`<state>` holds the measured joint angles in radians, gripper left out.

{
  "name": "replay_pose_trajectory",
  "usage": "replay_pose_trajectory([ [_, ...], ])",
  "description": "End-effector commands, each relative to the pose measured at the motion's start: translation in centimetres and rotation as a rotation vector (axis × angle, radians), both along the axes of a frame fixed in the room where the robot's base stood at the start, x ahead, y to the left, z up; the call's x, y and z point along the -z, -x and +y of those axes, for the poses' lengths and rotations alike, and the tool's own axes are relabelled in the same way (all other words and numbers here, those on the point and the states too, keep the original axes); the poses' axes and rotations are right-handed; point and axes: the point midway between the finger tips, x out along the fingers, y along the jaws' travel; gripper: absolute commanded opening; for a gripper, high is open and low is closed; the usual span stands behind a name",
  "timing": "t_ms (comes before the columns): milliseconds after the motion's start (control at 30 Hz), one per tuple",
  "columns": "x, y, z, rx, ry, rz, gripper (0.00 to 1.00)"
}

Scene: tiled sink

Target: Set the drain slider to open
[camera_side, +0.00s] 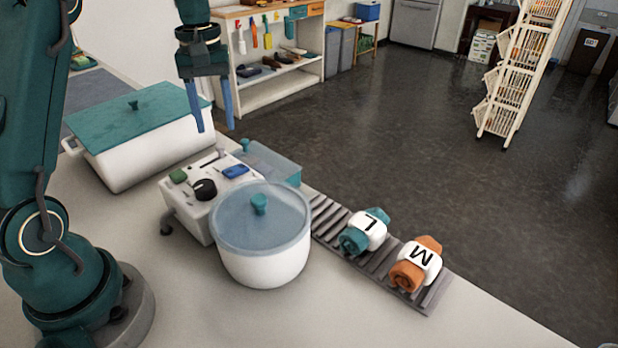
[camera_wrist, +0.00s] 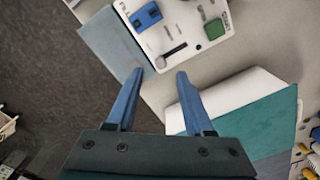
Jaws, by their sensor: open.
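The white control panel (camera_side: 190,208) stands on the counter between the pots. In the wrist view the knob sits at the slot's lower-left end. I cannot read its labels. My gripper (camera_side: 214,118) points down above and behind the panel, open and empty.
The panel also carries a green button (camera_side: 178,176), a black dial (camera_side: 205,190) and a blue switch (camera_side: 235,171). A round lidded pot (camera_side: 262,258) stands in front and a long teal-lidded pan (camera_side: 150,155) behind left. Rolled towels (camera_side: 363,232) lie on a grey rack (camera_side: 330,224).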

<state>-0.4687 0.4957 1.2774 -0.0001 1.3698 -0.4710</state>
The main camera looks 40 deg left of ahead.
Motion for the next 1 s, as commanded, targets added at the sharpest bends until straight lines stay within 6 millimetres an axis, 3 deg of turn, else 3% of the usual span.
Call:
replay_pose_trajectory([
  [400,4.4,0.1,0.0,-0.002,0.001,0.002,0.53],
  [733,4.8,0.1,0.0,-0.002,-0.001,-0.001,0.53],
  [867,4.8,0.1,0.0,-0.002,-0.001,-0.001,0.03],
  [1000,4.8,0.1,0.1,-0.002,-0.001,-0.002,0.00],
])
